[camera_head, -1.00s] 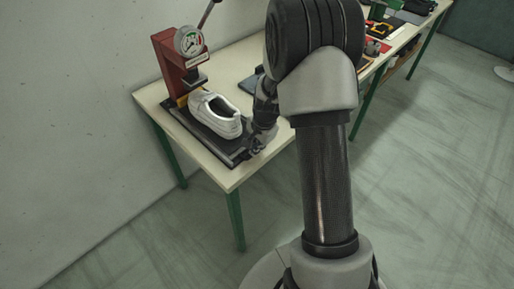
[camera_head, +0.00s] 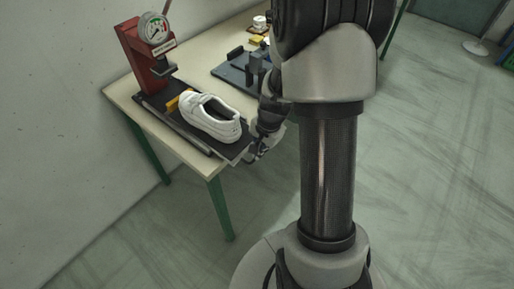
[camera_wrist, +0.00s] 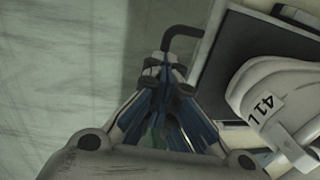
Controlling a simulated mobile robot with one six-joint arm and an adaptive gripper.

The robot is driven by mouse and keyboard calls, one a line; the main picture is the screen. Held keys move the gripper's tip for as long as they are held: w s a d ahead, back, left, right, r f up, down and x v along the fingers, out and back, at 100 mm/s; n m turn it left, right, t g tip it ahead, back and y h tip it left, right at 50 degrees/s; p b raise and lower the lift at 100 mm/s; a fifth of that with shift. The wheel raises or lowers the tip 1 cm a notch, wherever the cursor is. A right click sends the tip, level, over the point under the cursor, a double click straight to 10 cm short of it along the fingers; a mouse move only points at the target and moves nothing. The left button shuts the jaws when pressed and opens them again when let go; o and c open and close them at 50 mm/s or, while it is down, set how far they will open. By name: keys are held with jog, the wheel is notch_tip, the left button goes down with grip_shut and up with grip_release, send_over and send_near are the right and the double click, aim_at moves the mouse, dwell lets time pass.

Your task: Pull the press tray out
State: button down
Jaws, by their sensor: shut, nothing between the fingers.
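The press tray (camera_head: 228,150) is a flat dark plate drawn part way out from under the red press (camera_head: 142,60). A white shoe (camera_head: 210,118) lies on it, and its "41 L" label (camera_wrist: 262,106) shows in the wrist view. A black bent handle (camera_wrist: 182,31) stands out from the tray's edge (camera_wrist: 207,76). My gripper (camera_wrist: 164,68) is shut, with its fingertips at the handle's near end. I cannot tell whether they touch it. In the head view my gripper (camera_head: 252,156) is small and partly hidden at the tray's outer end.
A dark rail (camera_head: 176,126) lies along the tray's left side on the cream table (camera_head: 118,92). A dark fixture (camera_head: 240,72) stands to the right, with small items (camera_head: 259,27) behind it. The floor before the table is clear.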

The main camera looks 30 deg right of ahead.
jog(key=shift+s+a+f, duration=0.15)
jog(key=shift+f, duration=0.15)
jog(key=c, duration=1.7)
grip_release()
jog(key=shift+w+r, duration=0.15)
jog(key=shift+w, duration=0.05)
jog(key=r, duration=0.4)
jog(key=s+r, duration=0.1)
jog(key=r, duration=0.2)
jog(key=s+r, duration=0.1)
jog(key=r, duration=0.3)
jog(key=shift+d+r, duration=0.35)
